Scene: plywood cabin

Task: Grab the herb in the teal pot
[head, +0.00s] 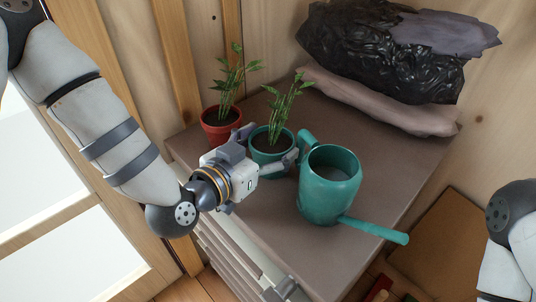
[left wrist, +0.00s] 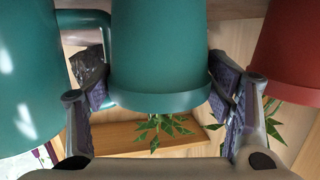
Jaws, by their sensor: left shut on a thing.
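The teal pot (head: 272,153) with a leafy green herb (head: 283,108) stands upright on the brown cabinet top (head: 385,185). My left gripper (head: 262,160) reaches it from the front left, one finger on each side. In the left wrist view the picture is inverted, and the teal pot (left wrist: 160,50) sits between the two fingers (left wrist: 160,85), held just below its rim. Some herb leaves (left wrist: 155,130) show under the rim there. My right gripper is out of view; only part of my right arm shows at the right edge.
A red pot (head: 220,130) with a similar plant stands close behind left. A teal watering can (head: 328,190) stands close on the right, its spout pointing front right. Dark and pinkish sacks (head: 385,50) lie at the back. The cabinet top's right side is clear.

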